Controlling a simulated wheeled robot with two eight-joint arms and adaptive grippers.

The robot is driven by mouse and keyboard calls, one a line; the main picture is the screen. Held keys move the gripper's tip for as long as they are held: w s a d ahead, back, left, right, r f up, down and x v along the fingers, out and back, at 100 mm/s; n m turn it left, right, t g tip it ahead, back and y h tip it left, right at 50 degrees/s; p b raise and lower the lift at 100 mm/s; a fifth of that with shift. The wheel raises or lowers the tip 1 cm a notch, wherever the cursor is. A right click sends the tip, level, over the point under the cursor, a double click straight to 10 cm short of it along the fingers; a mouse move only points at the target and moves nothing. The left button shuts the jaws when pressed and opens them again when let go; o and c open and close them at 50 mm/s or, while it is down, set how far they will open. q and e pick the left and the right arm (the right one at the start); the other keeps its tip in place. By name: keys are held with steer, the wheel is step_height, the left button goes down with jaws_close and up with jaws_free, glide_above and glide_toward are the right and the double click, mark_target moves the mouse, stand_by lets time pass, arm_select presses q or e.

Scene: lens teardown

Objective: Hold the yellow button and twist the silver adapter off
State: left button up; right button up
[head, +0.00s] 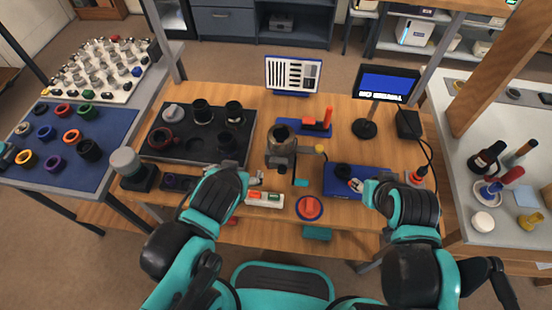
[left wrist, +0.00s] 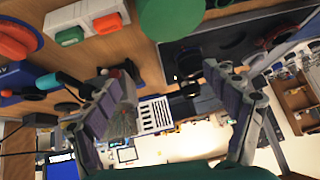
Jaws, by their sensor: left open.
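A clamp stand (head: 281,158) near the middle of the wooden table carries a dark, upright lens-like part (head: 282,132) with a greyish metal body. A separate silver adapter is too small to make out on it. A small yellow knob (head: 320,149) sticks out at the stand's right; I take it for the yellow button. My left gripper (head: 255,180) is in front of the stand, to its left; the left wrist view shows its fingers (left wrist: 158,72) spread and empty. My right gripper (head: 357,185) is over the blue mat (head: 340,190), right of the stand; its fingertips are too small to read.
A dark tray (head: 180,151) with several lens parts lies at the left. A white box with green and red buttons (head: 265,199) and a red button (head: 309,207) lie in front. A small monitor (head: 386,84) and a chart screen (head: 292,75) stand behind.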

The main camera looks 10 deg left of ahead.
mark_target(281, 141)
arm_select(q)
steer(key=d+r+t+h, duration=0.1)
steer(key=d+r+t, duration=0.4)
steer(key=d, duration=0.5)
steer(key=shift+t, duration=0.3)
steer(key=shift+x, duration=5.95)
arm_select(e)
steer(key=shift+w, duration=0.1)
arm_select(q)
steer(key=shift+d+r, duration=0.1)
steer(key=c, duration=1.3)
arm_select(e)
jaws_close()
arm_select(q)
steer(key=o, duration=1.3)
steer(key=shift+c, duration=0.2)
